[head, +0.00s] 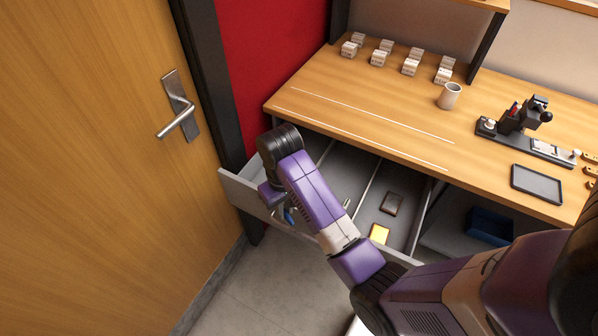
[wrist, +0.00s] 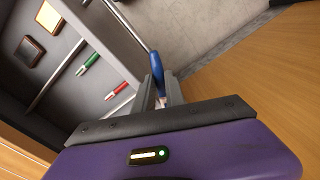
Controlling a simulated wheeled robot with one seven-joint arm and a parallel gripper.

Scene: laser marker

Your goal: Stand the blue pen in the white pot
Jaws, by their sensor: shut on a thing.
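The blue pen (wrist: 157,68) is between the fingers of my gripper (wrist: 160,88) in the wrist view, and the gripper is shut on it. A little blue (head: 289,215) of it shows in the head view, by the open drawer's front. My gripper itself is mostly hidden behind my arm there. The white pot (head: 449,96) stands upright on the wooden desk in the head view, well away to the upper right of my gripper. It is not in the wrist view.
The open grey drawer (head: 235,187) holds a green pen (wrist: 88,62), a red pen (wrist: 115,91), a dark pad (wrist: 28,50) and an orange pad (wrist: 48,16). A dark tray (head: 537,184) and a black device (head: 525,120) are on the desk. A door (head: 90,150) stands left.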

